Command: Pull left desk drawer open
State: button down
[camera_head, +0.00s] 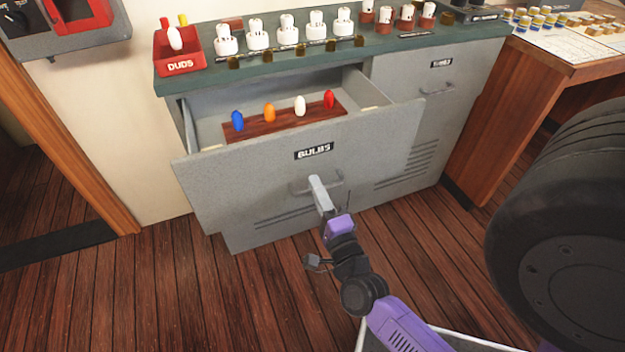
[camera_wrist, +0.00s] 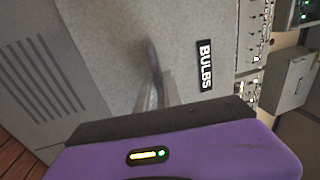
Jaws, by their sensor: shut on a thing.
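The left desk drawer (camera_head: 372,152) is grey, has a "BULBS" label and stands pulled out of the desk. Its inside shows, with a wooden rack (camera_head: 290,124) holding blue, orange, white and red bulbs. My gripper (camera_head: 317,184) is at the drawer's handle (camera_head: 333,183), shut on it, with my arm reaching up from the lower right. In the wrist view, the gripper's fingers (camera_wrist: 160,85) meet the drawer front (camera_wrist: 110,50) beside the "BULBS" label (camera_wrist: 204,65). The fingers hide part of the handle there.
The green desk top (camera_head: 375,46) carries several white bulb sockets and a red "DUDS" box (camera_head: 180,55). A shut right drawer (camera_head: 436,75) is beside the open one. A wooden table (camera_head: 550,60) stands at the right. Bare plank floor (camera_head: 180,290) lies in front.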

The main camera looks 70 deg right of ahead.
jog(key=shift+a+f, duration=0.1)
jog(key=c, duration=1.8)
grip_release()
jog(key=shift+o, duration=0.2)
jog(key=v, duration=0.7)
jog(key=shift+s+a, duration=0.25)
jog(key=shift+s, duration=0.05)
